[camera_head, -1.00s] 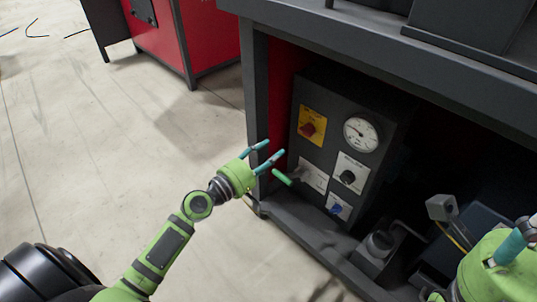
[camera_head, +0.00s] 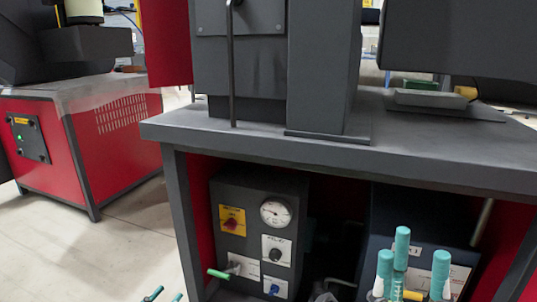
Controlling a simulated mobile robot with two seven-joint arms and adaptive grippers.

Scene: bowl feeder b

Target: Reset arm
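My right gripper (camera_head: 412,264) is at the lower right, pointing up, with its teal fingertips spread apart and nothing between them. It is in front of the opening under the table. Only the teal fingertips of my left gripper (camera_head: 166,296) show at the bottom edge, apart and with nothing visible between them. They are to the lower left of a green-tipped lever (camera_head: 218,274) on the dark control box (camera_head: 258,190). Most of both arms is out of view.
The control box has a gauge (camera_head: 276,212) and a red knob (camera_head: 231,223). The grey table (camera_head: 410,150) is above it, with a leg (camera_head: 182,225) at left. A red machine (camera_head: 110,150) stands further left. The floor between is clear.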

